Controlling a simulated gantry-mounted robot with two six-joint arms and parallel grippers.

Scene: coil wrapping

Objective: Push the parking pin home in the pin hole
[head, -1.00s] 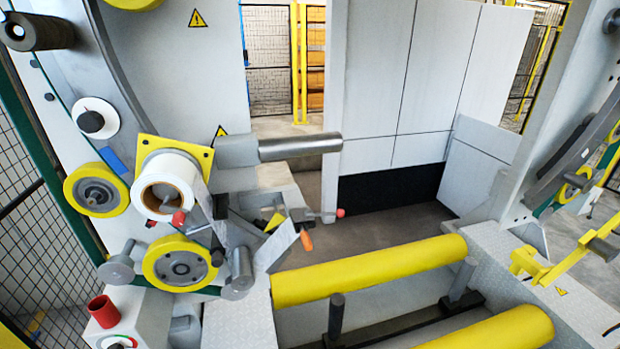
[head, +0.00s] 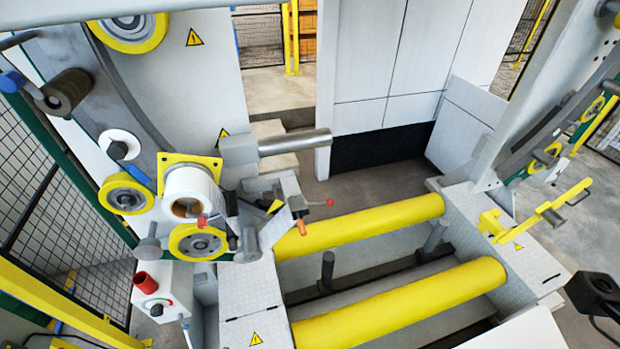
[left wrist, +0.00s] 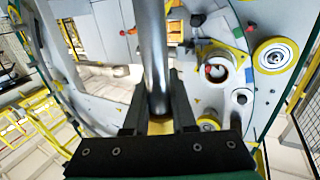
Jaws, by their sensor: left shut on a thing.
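In the left wrist view my left gripper (left wrist: 159,118) is shut on a long, smooth grey metal rod, which I take to be the parking pin (left wrist: 154,50). The rod runs up out of the frame from between the two dark fingers. A yellow part shows at its lower end between the fingers. The left gripper does not show in the head view. My right gripper's fingers are in neither current view. I cannot pick out the pin hole in either view.
A ring machine with a white film roll (head: 188,192) and yellow rollers (head: 198,242) stands at the left. A thick steel bar (head: 295,142) sticks out beside it. Two yellow rollers (head: 360,227) cross the bed. A black part with a cable (head: 597,293) shows at lower right.

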